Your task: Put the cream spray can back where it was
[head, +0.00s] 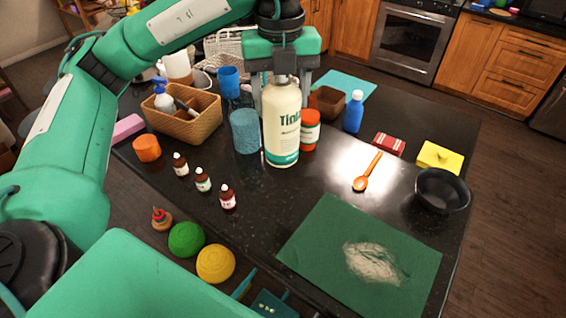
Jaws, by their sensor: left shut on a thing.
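The cream spray can (282,128) is upright, with a teal band at its base and lettering on its side. My left gripper (284,82) comes down from above and is shut on the can's top. The can covers part of an orange-red jar (309,130) just behind it to the right. I cannot tell whether its base touches the counter. My right gripper does not show.
On the dark counter (330,175), a blue textured cup (245,131) and wicker basket (196,127) stand left of the can. Several small brown bottles (203,180) stand at front left. An orange spoon (367,172), black bowl (442,190) and green mat (320,245) lie right.

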